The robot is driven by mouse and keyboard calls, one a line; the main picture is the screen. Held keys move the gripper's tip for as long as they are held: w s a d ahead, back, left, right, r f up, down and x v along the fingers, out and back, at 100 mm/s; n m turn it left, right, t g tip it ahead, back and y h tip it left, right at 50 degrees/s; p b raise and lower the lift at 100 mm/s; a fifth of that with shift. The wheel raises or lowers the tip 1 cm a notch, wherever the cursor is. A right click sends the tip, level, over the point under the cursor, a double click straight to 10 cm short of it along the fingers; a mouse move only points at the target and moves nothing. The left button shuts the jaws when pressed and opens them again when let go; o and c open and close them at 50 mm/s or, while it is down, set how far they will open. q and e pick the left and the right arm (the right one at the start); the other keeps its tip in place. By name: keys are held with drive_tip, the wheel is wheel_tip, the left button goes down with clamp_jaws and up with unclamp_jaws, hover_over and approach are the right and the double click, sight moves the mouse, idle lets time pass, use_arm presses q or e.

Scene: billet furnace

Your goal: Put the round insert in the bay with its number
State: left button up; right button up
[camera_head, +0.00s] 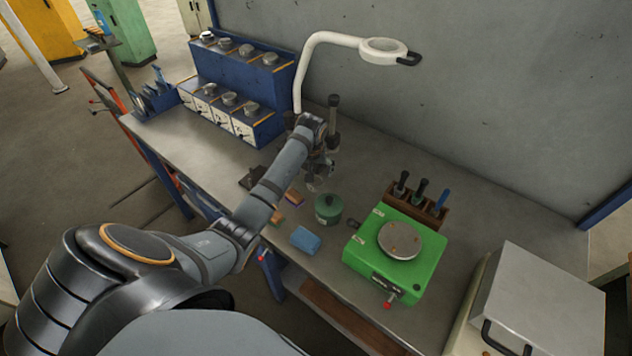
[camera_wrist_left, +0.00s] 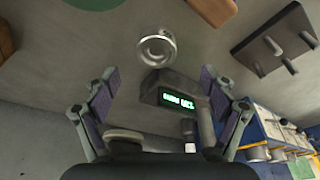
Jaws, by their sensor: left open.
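A shiny round metal ring (camera_wrist_left: 157,48), which looks like the round insert, lies on the bench beyond my left fingertips in the left wrist view; I see no number on it. My left gripper (camera_head: 318,180) is over the middle of the bench in the head view, its fingers small there. In the left wrist view the left gripper (camera_wrist_left: 158,95) is open, its fingers wide apart with nothing held. The blue rack (camera_head: 243,62) at the back left has a row of light-fronted bays and several round metal pieces. Its bay numbers are too small to read. My right gripper is not seen.
A gauge with a lit display (camera_wrist_left: 178,102) stands close to the ring. A green round container (camera_head: 328,209), a blue block (camera_head: 305,240) and a green device with a round plate (camera_head: 370,255) are at the right. A white lamp (camera_head: 330,38) arches overhead.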

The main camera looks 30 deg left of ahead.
sight(316, 181)
use_arm(q)
drive_tip(key=x, duration=0.1)
drive_tip(key=p+x, duration=0.1)
drive_tip(key=x, duration=0.1)
drive_tip(key=shift+w+d+r, duration=0.1)
drive_tip(key=shift+w, duration=0.2)
drive_tip(key=x, duration=0.4)
drive_tip(key=shift+d, duration=0.1)
drive_tip(key=shift+s, duration=0.1)
drive_tip(key=c, duration=1.7)
clamp_jaws()
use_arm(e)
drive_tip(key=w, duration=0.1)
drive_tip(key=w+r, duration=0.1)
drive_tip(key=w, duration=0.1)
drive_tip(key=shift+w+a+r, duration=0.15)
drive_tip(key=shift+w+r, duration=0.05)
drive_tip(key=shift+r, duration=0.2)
